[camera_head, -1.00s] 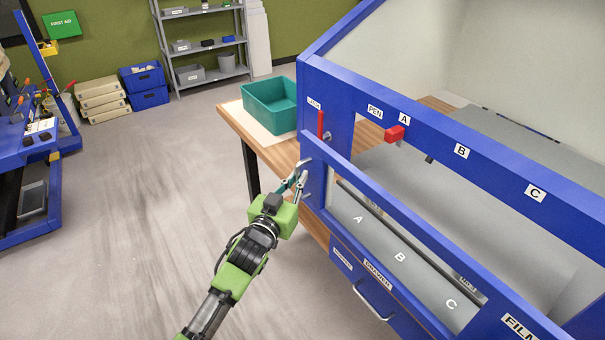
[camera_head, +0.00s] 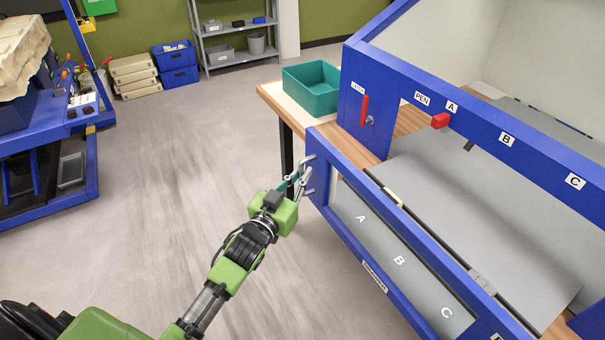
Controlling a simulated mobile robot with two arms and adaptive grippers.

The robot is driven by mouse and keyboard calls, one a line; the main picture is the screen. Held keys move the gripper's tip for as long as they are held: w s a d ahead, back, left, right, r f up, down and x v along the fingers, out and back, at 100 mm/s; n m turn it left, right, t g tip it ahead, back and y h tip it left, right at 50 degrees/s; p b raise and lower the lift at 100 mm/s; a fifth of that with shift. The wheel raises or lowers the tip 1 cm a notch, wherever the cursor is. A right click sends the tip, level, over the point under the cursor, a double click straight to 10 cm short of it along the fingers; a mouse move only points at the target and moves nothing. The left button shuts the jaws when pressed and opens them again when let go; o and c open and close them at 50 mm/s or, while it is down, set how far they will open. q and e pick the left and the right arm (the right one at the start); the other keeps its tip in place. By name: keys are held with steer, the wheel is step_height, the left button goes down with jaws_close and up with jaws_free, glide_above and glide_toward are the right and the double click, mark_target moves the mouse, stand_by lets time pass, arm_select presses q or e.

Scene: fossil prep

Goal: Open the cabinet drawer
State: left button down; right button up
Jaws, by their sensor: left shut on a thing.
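The blue cabinet (camera_head: 353,116) stands at the right. Its low blue front frame (camera_head: 326,146), with a grey panel marked A, B and C (camera_head: 400,262), stands out from the cabinet body, with a gap at its left end. I cannot tell whether it slid or swung. My left gripper (camera_head: 303,181) is shut at the frame's left end, on what looks like a silver handle (camera_head: 309,170); the fingers partly hide it. A small label (camera_head: 375,277) is on the frame's lower edge. The lower drawer face and its handle are hidden now. My right gripper is not in view.
A teal bin (camera_head: 311,90) stands on the wooden table (camera_head: 268,92) behind the frame. A red latch handle (camera_head: 364,110) and a red knob (camera_head: 441,120) are on the cabinet. A blue cart (camera_head: 88,165) stands at the left. The floor between is clear.

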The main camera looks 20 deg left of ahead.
arm_select(q)
steer(key=c, duration=2.4)
jaws_free()
steer(key=s, duration=1.2)
steer(key=shift+a, duration=0.35)
